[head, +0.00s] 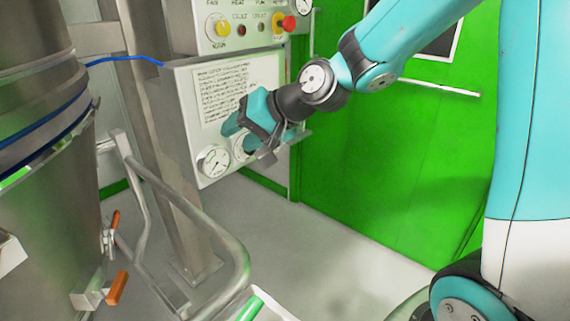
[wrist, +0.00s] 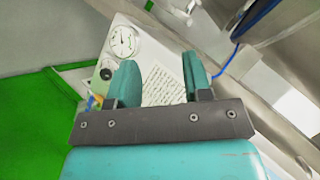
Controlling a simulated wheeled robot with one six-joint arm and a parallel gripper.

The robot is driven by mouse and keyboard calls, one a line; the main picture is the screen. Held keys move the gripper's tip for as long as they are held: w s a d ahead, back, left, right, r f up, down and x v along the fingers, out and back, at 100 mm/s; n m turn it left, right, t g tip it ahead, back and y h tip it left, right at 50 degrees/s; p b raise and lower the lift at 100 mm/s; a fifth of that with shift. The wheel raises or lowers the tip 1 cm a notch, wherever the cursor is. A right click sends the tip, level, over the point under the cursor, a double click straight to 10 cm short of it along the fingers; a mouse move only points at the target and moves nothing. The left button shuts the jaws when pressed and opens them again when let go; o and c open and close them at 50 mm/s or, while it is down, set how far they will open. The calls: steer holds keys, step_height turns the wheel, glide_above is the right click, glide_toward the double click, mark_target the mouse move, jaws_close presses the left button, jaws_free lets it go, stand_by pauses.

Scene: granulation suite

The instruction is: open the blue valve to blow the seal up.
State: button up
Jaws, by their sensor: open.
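My gripper (head: 244,124) is open and empty in front of the white panel (head: 184,100), which carries a printed notice (head: 222,96). Its two teal fingers (wrist: 160,68) stand apart in the wrist view, with the notice (wrist: 162,86) showing between them. No blue valve handle is clear in the head view; my gripper and wrist cover part of the panel's lower right. In the wrist view a small patch of blue and yellow-orange (wrist: 97,102) shows left of the fingers, too small to identify. A blue hose (head: 124,59) runs from the panel's upper left to the vessel.
A round gauge (head: 214,163) is low on the panel, another partly behind my gripper. A control box (head: 250,28) with buttons is above. A steel vessel (head: 48,200), orange-handled clamps (head: 117,288) and a bent rail (head: 205,225) are left. Open floor (head: 320,250) lies below.

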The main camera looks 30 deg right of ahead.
steer(key=w+d+f+m+t+h+b, duration=0.3)
steer(key=w+d+f+m+b, duration=0.2)
steer(key=d+f, duration=0.3)
steer(key=w+d+f+m+t+h+b, duration=0.2)
steer(key=w+d+f+m+t+b, duration=0.25)
steer(key=d, duration=0.55)
steer(key=w+d+f+m+t+h+b, duration=0.2)
steer(key=w+d+f+m+h+b, duration=0.15)
steer(key=d+f+m+b, duration=0.4)
steer(key=w+d+n+b, duration=0.1)
steer(key=w+d+n, duration=0.1)
steer(key=w, duration=1.5)
steer(key=shift+w+f, duration=0.2)
steer(key=shift+w, duration=0.05)
jaws_close()
